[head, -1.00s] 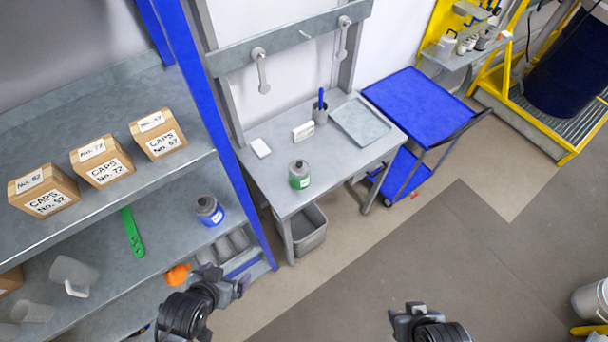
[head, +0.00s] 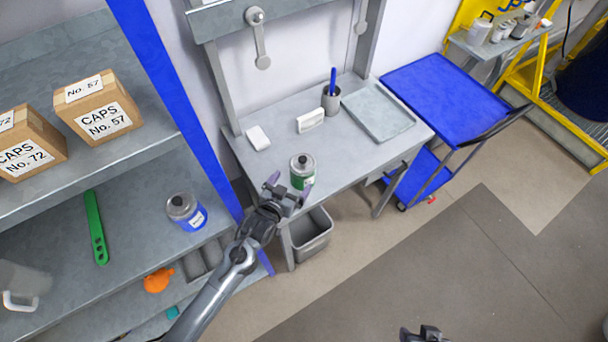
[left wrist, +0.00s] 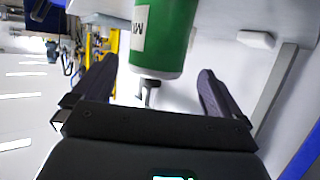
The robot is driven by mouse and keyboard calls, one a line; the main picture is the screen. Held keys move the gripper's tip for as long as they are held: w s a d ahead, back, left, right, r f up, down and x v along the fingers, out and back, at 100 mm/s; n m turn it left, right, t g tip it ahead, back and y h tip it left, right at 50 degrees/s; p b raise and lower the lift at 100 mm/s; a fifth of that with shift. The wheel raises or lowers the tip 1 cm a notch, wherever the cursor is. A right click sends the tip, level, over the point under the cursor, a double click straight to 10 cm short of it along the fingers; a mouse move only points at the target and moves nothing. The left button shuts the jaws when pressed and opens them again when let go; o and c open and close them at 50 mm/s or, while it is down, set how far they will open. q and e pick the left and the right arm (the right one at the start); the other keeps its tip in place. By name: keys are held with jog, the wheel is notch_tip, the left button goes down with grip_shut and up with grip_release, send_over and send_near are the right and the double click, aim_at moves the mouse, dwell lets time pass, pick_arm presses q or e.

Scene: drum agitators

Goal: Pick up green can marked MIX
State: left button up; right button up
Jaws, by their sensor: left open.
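The green can (head: 302,171) with a grey top stands upright on the grey workbench, near its front edge. In the left wrist view the green can (left wrist: 165,35) shows close up, with a white label reading "MI" or "MIX" partly cut off by the frame. My left gripper (head: 289,187) is open and empty, right in front of the can. In the left wrist view its fingers (left wrist: 155,85) lie either side of the can's near end; I cannot tell if they touch it. My right gripper (head: 424,333) is cut off at the bottom edge.
A blue can (head: 187,212) and a green tool (head: 96,228) are on the shelf at left, beside the blue post (head: 180,100). A pen cup (head: 331,100), a white block (head: 310,120) and a tray (head: 377,112) sit farther back on the workbench. A grey bin (head: 312,235) is below.

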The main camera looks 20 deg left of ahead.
aim_at(296, 176)
pick_arm(q)
jog(key=x, duration=0.3)
jog(key=shift+w, duration=0.15)
jog(key=x, duration=0.4)
jog(key=shift+w+d+r, duration=0.1)
jog(key=shift+w+r, duration=0.1)
jog(key=shift+r, duration=0.05)
jog(key=shift+w+f, duration=0.2)
jog(key=shift+w, duration=0.2)
jog(key=shift+c, duration=0.2)
jog(key=shift+r, duration=0.1)
jog(key=c, duration=1)
